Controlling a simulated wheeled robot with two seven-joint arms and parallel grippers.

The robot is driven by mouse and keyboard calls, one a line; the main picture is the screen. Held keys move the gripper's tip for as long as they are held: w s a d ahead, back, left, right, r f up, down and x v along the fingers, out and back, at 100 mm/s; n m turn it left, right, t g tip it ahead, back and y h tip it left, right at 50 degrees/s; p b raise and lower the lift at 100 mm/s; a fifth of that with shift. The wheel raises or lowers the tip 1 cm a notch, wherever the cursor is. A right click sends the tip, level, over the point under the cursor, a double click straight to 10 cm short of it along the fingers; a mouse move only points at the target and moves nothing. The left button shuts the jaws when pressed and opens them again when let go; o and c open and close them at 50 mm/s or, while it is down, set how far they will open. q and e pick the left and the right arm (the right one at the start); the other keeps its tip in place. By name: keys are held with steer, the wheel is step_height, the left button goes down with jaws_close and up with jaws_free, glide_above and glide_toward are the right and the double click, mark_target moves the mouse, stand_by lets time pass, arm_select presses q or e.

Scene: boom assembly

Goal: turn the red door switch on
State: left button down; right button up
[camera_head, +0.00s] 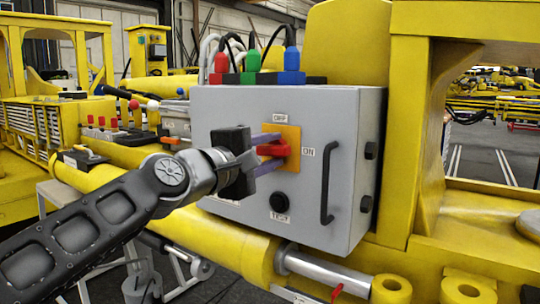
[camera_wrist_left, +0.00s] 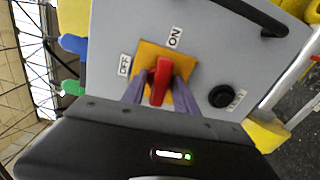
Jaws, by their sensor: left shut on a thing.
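The red door switch (camera_head: 273,150) sits on a yellow-orange plate (camera_head: 295,136) on the front of a grey box (camera_head: 232,110). An OFF label (camera_head: 280,118) is above the plate and an ON label (camera_head: 308,152) is to its right. In the head view the red handle lies roughly level, in line with ON. My left gripper (camera_head: 268,152) is shut on the handle, one purple-grey finger on each side. The left wrist view also shows the red handle (camera_wrist_left: 160,80) between the fingers (camera_wrist_left: 158,90). My right gripper is not in view.
A black TEST knob (camera_head: 279,202) is below the switch, and a black door handle (camera_head: 327,182) stands to the right. Red, green and blue connectors (camera_head: 252,62) with cables are on top of the box. Yellow machine beams (camera_head: 405,150) surround it.

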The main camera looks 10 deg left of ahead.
arm_select(q)
steer(key=shift+m, duration=0.6)
steer(key=c, duration=1.3)
jaws_free()
steer(key=shift+b+v, duration=1.3)
steer(key=shift+v, duration=2.6)
